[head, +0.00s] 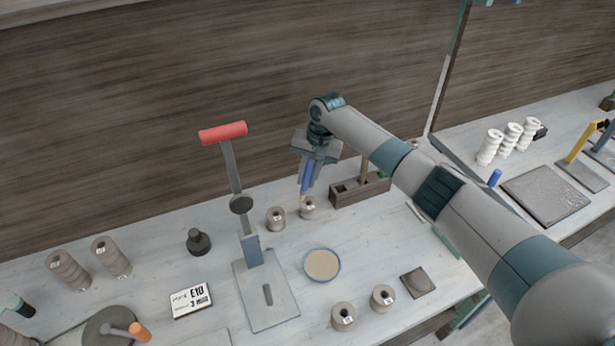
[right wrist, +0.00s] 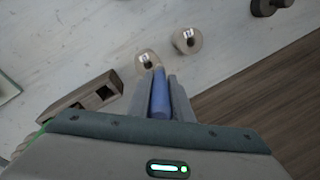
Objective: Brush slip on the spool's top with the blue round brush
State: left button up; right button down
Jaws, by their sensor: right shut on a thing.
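My right gripper (head: 308,174) is shut on the blue round brush (head: 307,179), which points downward. In the right wrist view the blue handle (right wrist: 160,98) lies between the two grey fingers. The brush's lower end is at or just above the top of a small clay spool (head: 308,209); I cannot tell whether it touches. That spool also shows in the right wrist view (right wrist: 147,62), just beyond the fingers. A second small spool (head: 276,219) stands to its left. A shallow blue-rimmed dish of beige slip (head: 322,266) sits in front of them. My left gripper is not in view.
A wooden holder with square holes (head: 345,194) stands right of the spools. A grey stand with a red-handled lever (head: 267,300) is to the left. Two more small spools (head: 343,317) (head: 382,298) and a brown tile (head: 417,282) are near the front edge.

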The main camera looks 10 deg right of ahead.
jog(key=shift+f, duration=0.35)
dwell(0.4)
jog(key=shift+r, duration=0.35)
dwell(0.3)
jog(key=shift+s, duration=0.2)
dwell(0.3)
jog(key=shift+s+d, duration=0.25)
jog(key=shift+s, duration=0.6)
jog(key=shift+f, duration=0.35)
dwell(0.6)
jog(key=shift+r, duration=0.35)
dwell(0.4)
jog(key=shift+d, duration=0.1)
jog(key=shift+s+d, duration=0.35)
jog(key=shift+d, duration=0.55)
